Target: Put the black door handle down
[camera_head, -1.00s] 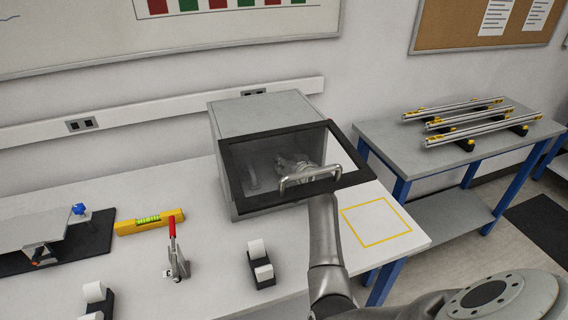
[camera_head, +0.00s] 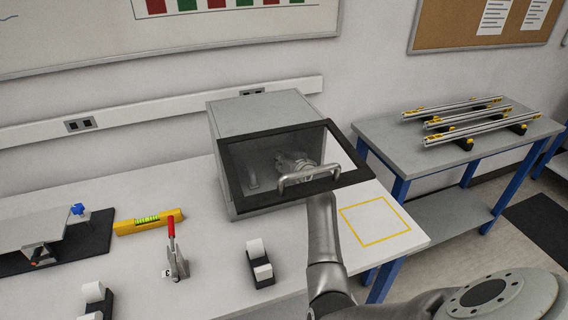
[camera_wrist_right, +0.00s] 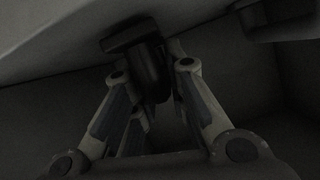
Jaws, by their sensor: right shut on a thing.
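My right gripper (camera_head: 293,163) is inside the grey box (camera_head: 262,108), seen through its tinted clear door. In the right wrist view my right gripper (camera_wrist_right: 153,72) is shut on the black door handle (camera_wrist_right: 148,65), a dark T-shaped piece between its fingertips. The picture there is very dark, so I cannot tell whether the handle touches a surface. The handle cannot be made out clearly in the head view. My left gripper is not in view.
The box's black-framed door (camera_head: 349,178) carries a metal bar handle (camera_head: 310,176) close to my right arm. A yellow square outline (camera_head: 376,223) on the bench is empty. A red-handled clamp (camera_head: 174,255), yellow level (camera_head: 148,222) and small black holder (camera_head: 262,276) stand left of my arm.

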